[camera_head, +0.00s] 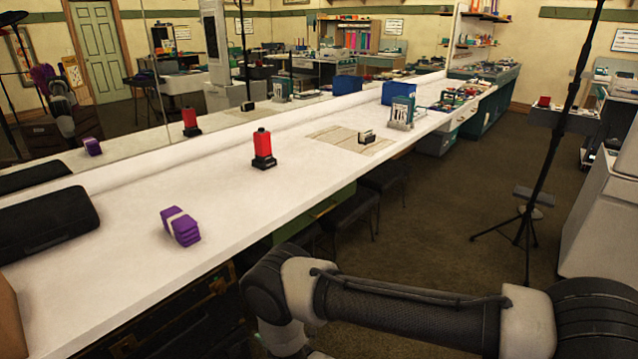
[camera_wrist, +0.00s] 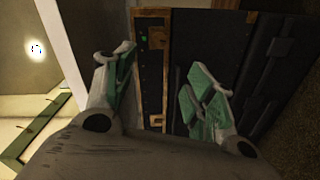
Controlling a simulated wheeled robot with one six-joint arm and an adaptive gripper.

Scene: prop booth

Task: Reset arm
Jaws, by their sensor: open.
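My gripper (camera_wrist: 160,88) shows in the wrist view, its two green-padded fingers spread apart with nothing between them. Beyond the fingers is a dark cabinet front with wooden edging (camera_wrist: 152,60). In the head view my arm (camera_head: 400,312) stretches across the lower right, bent at its left end beside the front of the long white counter (camera_head: 120,285). The gripper itself is hidden below the bottom edge of that view.
On the counter are a purple banded bundle (camera_head: 181,227), a red bottle-like object on a black base (camera_head: 263,150), a black case (camera_head: 45,232) and a small stand (camera_head: 366,137). A tripod (camera_head: 525,215) stands at right. Carpet between is open.

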